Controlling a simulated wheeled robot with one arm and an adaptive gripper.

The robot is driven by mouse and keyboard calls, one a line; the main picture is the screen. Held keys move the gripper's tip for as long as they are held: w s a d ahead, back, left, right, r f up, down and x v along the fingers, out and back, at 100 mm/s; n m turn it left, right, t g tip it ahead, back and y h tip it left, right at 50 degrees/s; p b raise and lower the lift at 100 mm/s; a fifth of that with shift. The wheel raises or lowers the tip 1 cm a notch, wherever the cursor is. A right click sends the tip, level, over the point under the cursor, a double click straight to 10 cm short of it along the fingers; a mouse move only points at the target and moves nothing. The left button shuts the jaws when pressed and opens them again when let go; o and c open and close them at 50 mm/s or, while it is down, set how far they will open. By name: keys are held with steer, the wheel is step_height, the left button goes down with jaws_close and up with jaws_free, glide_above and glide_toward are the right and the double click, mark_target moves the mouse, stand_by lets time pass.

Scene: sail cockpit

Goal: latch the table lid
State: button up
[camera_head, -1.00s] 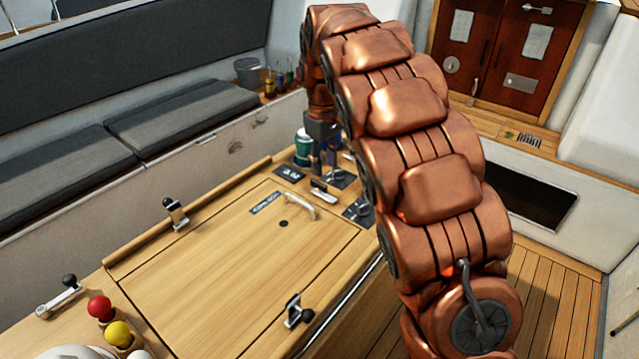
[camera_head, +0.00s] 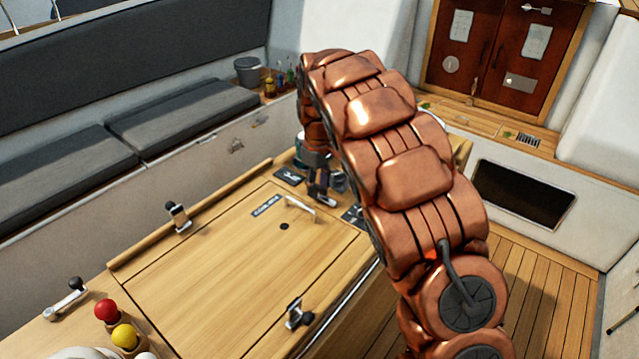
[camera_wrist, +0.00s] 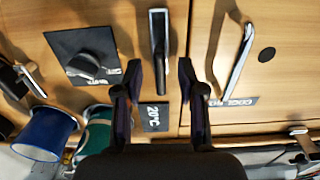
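The table lid (camera_head: 225,265) lies flat and closed in the wooden table, with a pale bar handle (camera_head: 300,208) near its far edge; the handle also shows in the wrist view (camera_wrist: 236,62). A metal clasp (camera_head: 178,215) sits at the lid's left side and another (camera_head: 298,314) at its right. My gripper (camera_wrist: 161,85) is open, its two dark fingers apart beyond the lid's far edge. A narrow metal lever (camera_wrist: 159,45) on a dark base lies beside the lid seam, in line with the finger gap. Contact cannot be told. In the head view my gripper (camera_head: 319,188) is partly hidden.
A black knob panel (camera_wrist: 88,62), a blue cup (camera_wrist: 46,133) and a green can (camera_wrist: 97,130) are close to my gripper. Red (camera_head: 106,311) and yellow (camera_head: 125,336) balls stand at the near left. A cushioned bench (camera_head: 180,105) runs along the left.

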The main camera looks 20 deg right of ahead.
steer(key=shift+f, duration=0.45)
jaws_close()
